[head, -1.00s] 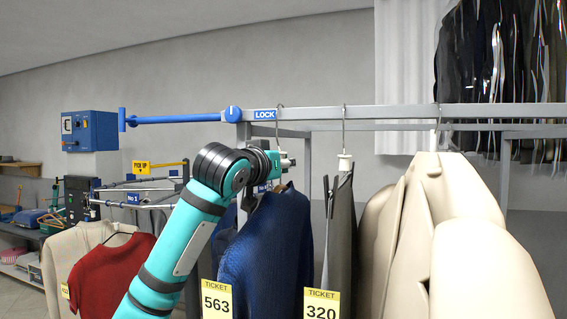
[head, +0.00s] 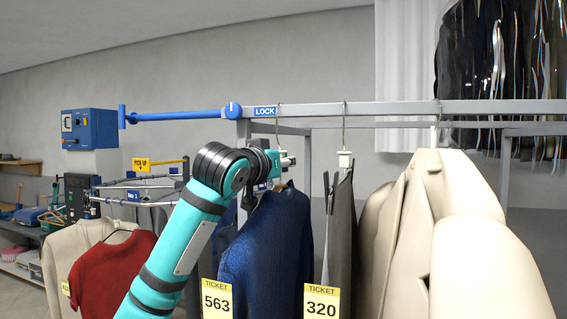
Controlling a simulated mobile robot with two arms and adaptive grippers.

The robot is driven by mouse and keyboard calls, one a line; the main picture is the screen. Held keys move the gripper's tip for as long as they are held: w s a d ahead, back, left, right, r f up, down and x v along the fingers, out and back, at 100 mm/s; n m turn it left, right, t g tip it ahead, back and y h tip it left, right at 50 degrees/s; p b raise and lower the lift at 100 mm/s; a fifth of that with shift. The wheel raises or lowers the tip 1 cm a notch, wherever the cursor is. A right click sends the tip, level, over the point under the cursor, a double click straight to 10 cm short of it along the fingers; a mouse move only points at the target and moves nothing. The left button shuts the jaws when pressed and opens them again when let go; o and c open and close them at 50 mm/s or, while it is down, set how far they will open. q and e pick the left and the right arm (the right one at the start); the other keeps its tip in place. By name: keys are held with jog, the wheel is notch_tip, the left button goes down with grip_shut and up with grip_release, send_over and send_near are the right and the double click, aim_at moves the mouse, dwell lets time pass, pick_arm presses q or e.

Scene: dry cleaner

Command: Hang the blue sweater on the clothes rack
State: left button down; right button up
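The blue sweater (head: 268,245) hangs on a hanger below the front rail of the grey clothes rack (head: 400,109), with yellow ticket 563 (head: 216,299) at its lower left. The hanger's hook (head: 279,118) reaches up to the rail, just right of the LOCK label. My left arm comes up from the lower left, and my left gripper (head: 288,161) is at the hanger's neck, just above the sweater's collar. Its fingers are small and partly hidden, so I cannot tell whether they grip the hanger. My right gripper is out of view.
Dark trousers (head: 341,245) with ticket 320 hang close to the right of the sweater, then cream coats (head: 450,235). A blue lock lever (head: 180,116) juts left from the rack. A red sweater (head: 110,275) hangs on a lower rack at left.

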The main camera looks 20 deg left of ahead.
pick_arm(q)
jog(key=shift+r, duration=0.1)
jog(key=c, duration=1.4)
grip_release()
jog(key=shift+s, duration=0.2)
jog(key=s, duration=0.5)
jog(key=s+a, duration=0.1)
jog(key=s, duration=0.1)
jog(key=shift+s+r, duration=0.1)
jog(key=shift+s, duration=0.25)
